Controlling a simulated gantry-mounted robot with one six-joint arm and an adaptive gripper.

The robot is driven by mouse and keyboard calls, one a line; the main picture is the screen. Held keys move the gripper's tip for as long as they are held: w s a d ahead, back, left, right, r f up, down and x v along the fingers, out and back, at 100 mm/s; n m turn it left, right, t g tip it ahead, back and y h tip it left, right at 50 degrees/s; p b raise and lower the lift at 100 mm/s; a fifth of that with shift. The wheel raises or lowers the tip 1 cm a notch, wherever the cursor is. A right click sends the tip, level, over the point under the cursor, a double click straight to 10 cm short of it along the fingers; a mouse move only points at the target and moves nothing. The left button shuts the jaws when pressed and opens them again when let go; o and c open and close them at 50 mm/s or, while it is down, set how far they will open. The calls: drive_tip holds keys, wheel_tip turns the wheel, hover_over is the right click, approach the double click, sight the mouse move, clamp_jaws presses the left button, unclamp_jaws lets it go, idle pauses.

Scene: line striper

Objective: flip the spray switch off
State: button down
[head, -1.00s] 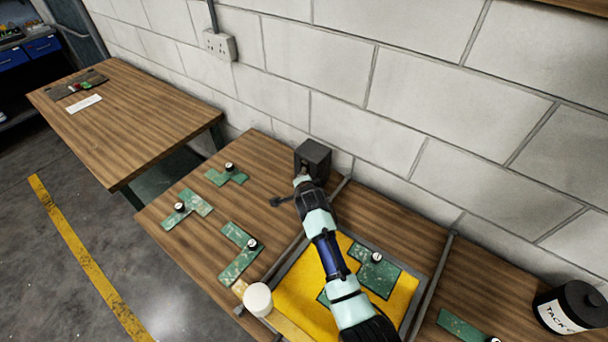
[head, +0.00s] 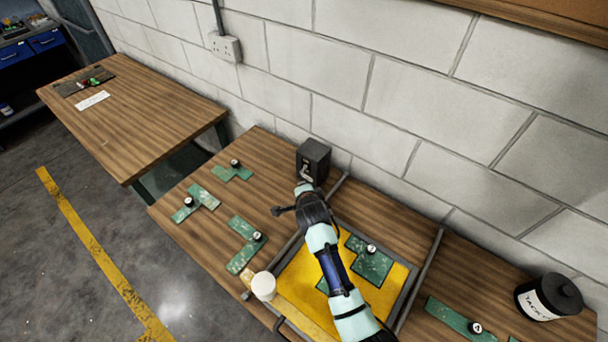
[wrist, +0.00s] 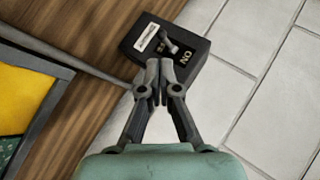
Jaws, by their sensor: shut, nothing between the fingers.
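The spray switch is a dark box (head: 314,152) at the back of the wooden table, near the wall. In the wrist view the box (wrist: 199,47) shows a small metal lever (wrist: 174,46), a white label and the word ON at its right. The lever's exact tilt is hard to tell. My gripper (wrist: 160,68) is shut and empty, its fingertips at the near edge of the box face, just below the lever in the picture. I cannot tell whether they touch the box. In the head view my arm reaches over the yellow board to the box.
A yellow board (head: 296,287) with green pieces lies in a grey rail frame under my arm. Several green pieces with black knobs lie to the left. A white cup (head: 263,286) stands at the frame's near left, and a black tin (head: 549,297) stands at the right.

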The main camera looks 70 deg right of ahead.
drive_tip(key=a, duration=0.1)
drive_tip(key=s+a+r+p, duration=0.1)
drive_tip(key=shift+a, duration=0.3)
idle(0.4)
